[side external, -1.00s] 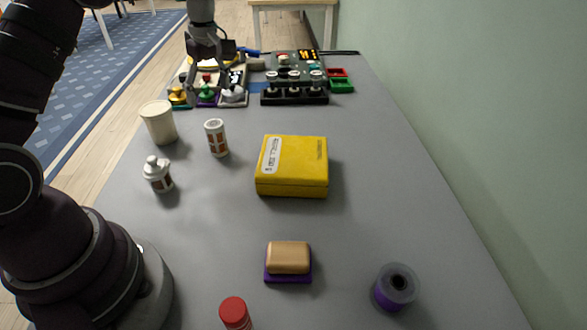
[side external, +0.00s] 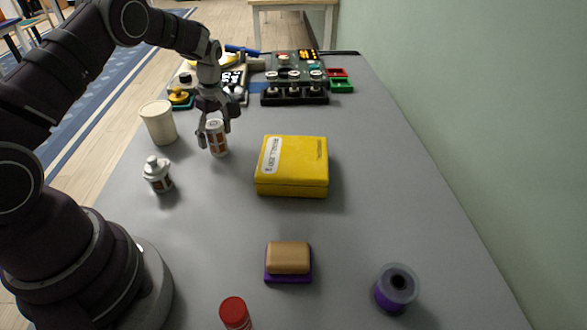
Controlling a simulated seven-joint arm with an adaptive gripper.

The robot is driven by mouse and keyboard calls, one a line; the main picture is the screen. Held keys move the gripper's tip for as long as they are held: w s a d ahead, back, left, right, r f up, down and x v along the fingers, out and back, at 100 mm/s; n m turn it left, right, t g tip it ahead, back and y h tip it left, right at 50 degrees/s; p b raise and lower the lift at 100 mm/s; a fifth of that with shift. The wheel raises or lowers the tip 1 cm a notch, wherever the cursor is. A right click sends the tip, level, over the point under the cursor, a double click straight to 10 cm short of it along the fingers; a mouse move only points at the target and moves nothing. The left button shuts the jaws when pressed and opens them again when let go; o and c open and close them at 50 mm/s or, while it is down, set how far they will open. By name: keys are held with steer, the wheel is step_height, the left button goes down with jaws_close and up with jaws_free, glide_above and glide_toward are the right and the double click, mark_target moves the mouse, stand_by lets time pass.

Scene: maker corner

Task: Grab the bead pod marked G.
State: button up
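I cannot read a letter G on anything, so I cannot tell which item is the bead pod so marked. My gripper (side external: 218,130) points down with its fingers spread, over the small white bottle with a brown-red label (side external: 218,152). From this view it looks empty, and I cannot tell whether its fingers are around the bottle or behind it. A black rack (side external: 295,98) at the back holds several small upright pods with pale tops (side external: 294,76). A board with coloured knob-like pieces, one of them yellow (side external: 180,96), lies behind my gripper, partly hidden.
A cream cup (side external: 159,124) and a white-capped bottle (side external: 157,175) stand left. A yellow box (side external: 292,168) lies mid-table. A wooden-topped purple block (side external: 288,260), a purple spool (side external: 395,290) and a red-capped bottle (side external: 235,314) are in front. The table's right side is clear.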

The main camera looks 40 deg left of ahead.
steer(key=c, duration=0.9)
